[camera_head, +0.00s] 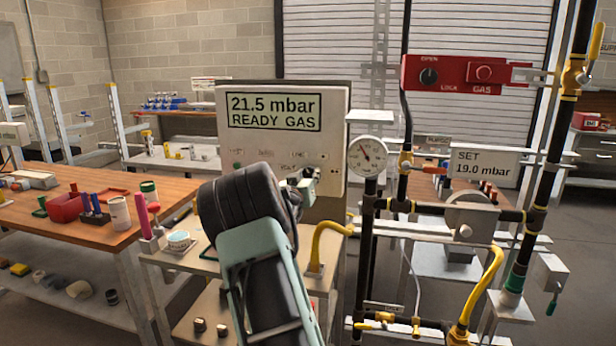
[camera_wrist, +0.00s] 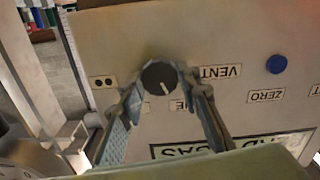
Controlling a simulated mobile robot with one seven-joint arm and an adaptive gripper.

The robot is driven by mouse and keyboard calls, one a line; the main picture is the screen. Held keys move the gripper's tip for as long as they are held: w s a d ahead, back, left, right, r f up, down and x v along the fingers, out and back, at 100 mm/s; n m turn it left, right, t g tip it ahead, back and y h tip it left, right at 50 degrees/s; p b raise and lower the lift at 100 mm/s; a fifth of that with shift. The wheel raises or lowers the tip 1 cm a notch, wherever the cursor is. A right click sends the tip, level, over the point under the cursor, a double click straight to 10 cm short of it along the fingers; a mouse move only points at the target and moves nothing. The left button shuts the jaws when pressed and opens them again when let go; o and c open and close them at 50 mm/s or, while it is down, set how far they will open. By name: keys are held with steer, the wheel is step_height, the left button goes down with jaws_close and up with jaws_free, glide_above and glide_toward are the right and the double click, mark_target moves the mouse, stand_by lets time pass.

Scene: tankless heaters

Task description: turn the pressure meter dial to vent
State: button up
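The pressure meter (camera_head: 340,120) is a pale upright panel whose display reads "21.5 mbar READY GAS". In the wrist view its face (camera_wrist: 110,35) appears upside down. The black round dial (camera_wrist: 160,77) has a white pointer line slanting toward the lower right. A VENT label (camera_wrist: 220,72) lies to the dial's right; another label below is partly hidden by a finger. My gripper (camera_wrist: 163,88) has one finger on each side of the dial, with the fingertips close against it. In the head view my gripper (camera_head: 303,180) is at the panel's lower front, and my arm hides the dial.
A blue button (camera_wrist: 276,64) and a ZERO label (camera_wrist: 266,96) are right of the dial in the wrist view. In the head view a round gauge (camera_head: 366,156), pipes and a red gas box (camera_head: 468,75) stand right of the panel. A wooden workbench (camera_head: 90,232) is left.

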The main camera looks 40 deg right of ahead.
steer(key=c, duration=0.4)
steer(key=n+p, duration=0.1)
steer(key=n, duration=0.3)
steer(key=shift+n+p, duration=0.3)
steer(key=shift+p, duration=0.1)
steer(key=shift+n+p, duration=0.3)
steer(key=shift+n, duration=1.9)
steer(key=o, duration=1.1)
steer(key=shift+o, duration=0.2)
